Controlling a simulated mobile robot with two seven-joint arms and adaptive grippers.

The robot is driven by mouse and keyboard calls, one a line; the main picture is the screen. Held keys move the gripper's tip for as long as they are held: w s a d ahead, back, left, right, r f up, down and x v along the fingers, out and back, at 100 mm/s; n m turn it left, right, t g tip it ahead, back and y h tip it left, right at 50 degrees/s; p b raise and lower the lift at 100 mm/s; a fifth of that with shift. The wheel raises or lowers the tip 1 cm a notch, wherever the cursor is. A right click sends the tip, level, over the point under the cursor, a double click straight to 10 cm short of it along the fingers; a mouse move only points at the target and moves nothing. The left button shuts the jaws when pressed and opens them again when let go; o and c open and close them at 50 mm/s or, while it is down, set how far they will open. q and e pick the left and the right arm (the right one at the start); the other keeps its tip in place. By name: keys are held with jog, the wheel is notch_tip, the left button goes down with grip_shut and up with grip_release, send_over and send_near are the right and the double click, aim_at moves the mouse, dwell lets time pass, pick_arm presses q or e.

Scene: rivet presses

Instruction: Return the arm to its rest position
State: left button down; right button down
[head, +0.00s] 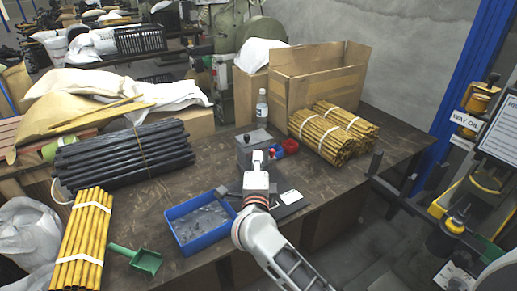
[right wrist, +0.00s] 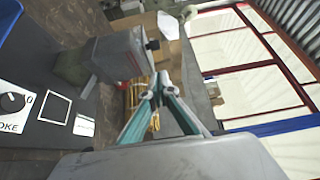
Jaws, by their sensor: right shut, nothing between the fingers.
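My right arm reaches in from the bottom of the head view. Its gripper (head: 258,160) is over the workbench, just in front of a grey metal block (head: 251,143). In the right wrist view the teal-sided fingers (right wrist: 161,82) meet at their tips, with nothing between them. The grey block (right wrist: 118,55) shows up close beside the fingertips there; whether they touch it I cannot tell. My left gripper is in neither view.
A blue tray (head: 177,215), a green scoop (head: 143,257) and yellow rod bundles (head: 82,240) lie on the workbench (head: 330,190). Black rods (head: 125,155) are behind.

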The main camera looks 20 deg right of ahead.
jog(key=s+a+n+t+y, duration=0.15)
jog(key=s+n+t, duration=0.25)
jog(key=s+n, duration=0.45)
jog(key=s+a+f+n+g+y, duration=0.2)
jog(key=s+a+f+n+y, duration=0.2)
jog(key=s+f+n+y, duration=0.5)
jog(key=s+d+f+n+g, duration=0.2)
jog(key=s+f+n, duration=0.1)
jog(key=f, duration=0.4)
jog(key=s+d+f+n+g+h, duration=0.1)
jog(key=s+d+f+n+g, duration=0.1)
jog(key=s+f, duration=0.3)
jog(key=s+d+f+n+g+h, duration=0.1)
jog(key=s+d+f+n+g, duration=0.1)
jog(key=f, duration=0.8)
jog(key=s+n+g, duration=0.1)
jog(key=s+g, duration=0.1)
jog(key=s, duration=0.1)
jog(key=shift+n, duration=0.35)
jog(key=shift+s, duration=0.1)
